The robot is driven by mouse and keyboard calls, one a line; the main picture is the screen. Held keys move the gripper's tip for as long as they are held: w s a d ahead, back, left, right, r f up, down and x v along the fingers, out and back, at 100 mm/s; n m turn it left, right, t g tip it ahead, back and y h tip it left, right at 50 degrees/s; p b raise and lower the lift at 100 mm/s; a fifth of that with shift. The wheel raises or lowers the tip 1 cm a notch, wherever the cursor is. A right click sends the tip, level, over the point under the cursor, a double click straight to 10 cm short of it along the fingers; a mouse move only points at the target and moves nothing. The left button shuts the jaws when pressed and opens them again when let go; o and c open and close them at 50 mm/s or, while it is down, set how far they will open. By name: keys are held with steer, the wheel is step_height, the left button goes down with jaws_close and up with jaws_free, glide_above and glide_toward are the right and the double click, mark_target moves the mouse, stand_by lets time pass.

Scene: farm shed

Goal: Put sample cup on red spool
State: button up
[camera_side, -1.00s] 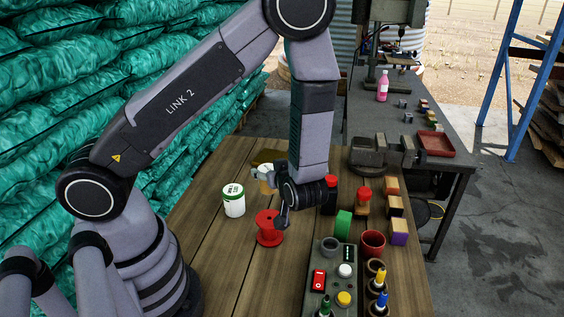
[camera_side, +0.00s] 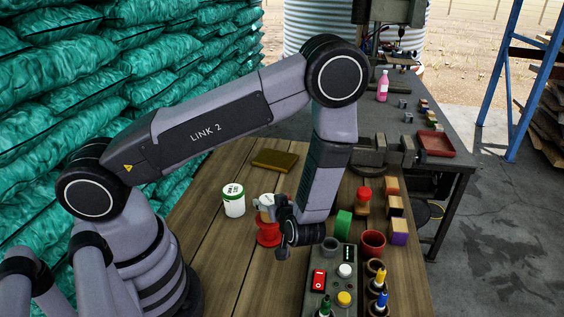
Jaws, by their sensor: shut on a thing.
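The sample cup (camera_side: 265,201), small and pale, is in my gripper (camera_side: 272,208), which is shut on it. The red spool (camera_side: 268,236) stands upright on the wooden table, directly below the cup in the side view. The cup's lower part is partly hidden by the fingers. I cannot tell whether the cup touches the spool's top or hovers just above it. My gripper comes in from the right, and its dark body covers the table right of the spool.
A white tub with a green rim (camera_side: 233,200) stands close left of the spool. A brown book (camera_side: 275,160) lies behind. The table's front left is clear.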

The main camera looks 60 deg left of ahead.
steer(key=o, duration=1.2)
steer(key=shift+c, duration=0.2)
